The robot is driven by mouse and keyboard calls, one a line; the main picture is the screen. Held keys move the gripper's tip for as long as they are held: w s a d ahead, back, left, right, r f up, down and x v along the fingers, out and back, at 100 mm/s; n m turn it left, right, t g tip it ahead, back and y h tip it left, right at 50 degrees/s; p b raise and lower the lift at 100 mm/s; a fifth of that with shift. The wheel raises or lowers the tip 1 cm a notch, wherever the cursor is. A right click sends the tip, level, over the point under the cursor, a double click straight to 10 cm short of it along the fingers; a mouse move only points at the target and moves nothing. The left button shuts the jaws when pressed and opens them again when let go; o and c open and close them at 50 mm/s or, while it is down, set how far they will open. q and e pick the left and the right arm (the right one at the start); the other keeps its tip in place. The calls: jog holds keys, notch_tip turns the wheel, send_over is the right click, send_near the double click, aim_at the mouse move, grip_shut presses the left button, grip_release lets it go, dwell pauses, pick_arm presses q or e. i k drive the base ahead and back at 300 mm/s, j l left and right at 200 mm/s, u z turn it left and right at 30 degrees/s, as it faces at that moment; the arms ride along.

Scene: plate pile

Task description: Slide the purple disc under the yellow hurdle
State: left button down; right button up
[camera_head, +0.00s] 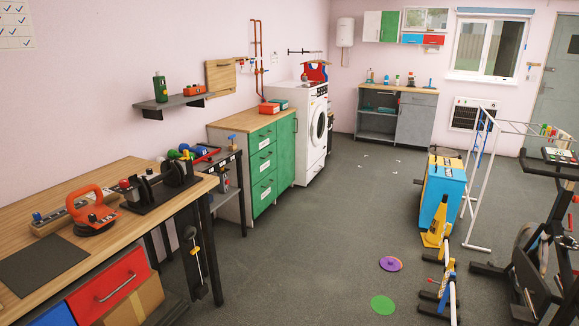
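A purple disc (390,264) lies flat on the grey floor, right of centre and low in the picture, with a small orange patch at its right edge. Several low hurdle-like bars with dark feet and yellow, white and blue parts stand to its right, apart from it; one yellowish piece (446,256) is nearest in line with the disc. I cannot tell for sure which is the yellow hurdle. A green disc (383,305) lies on the floor in front of the purple one. Neither of my grippers shows in the head view.
A yellow floor sign (437,222) and a blue box (443,190) stand behind the hurdles. A white drying rack (487,180) and an exercise bike (545,245) stand at the right. A wooden workbench (130,168) fills the left. The floor between is open.

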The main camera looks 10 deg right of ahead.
aim_at(390, 263)
jog(key=i+z, duration=0.15)
jog(key=i, duration=0.4)
jog(key=i+z, duration=0.15)
jog(key=i, duration=0.4)
jog(key=i+z, duration=0.2)
jog(key=i, duration=0.3)
jog(key=i+j+z, duration=0.15)
jog(key=i, duration=0.4)
jog(key=i+j+z, duration=0.15)
jog(key=i, duration=0.35)
jog(key=j, duration=0.1)
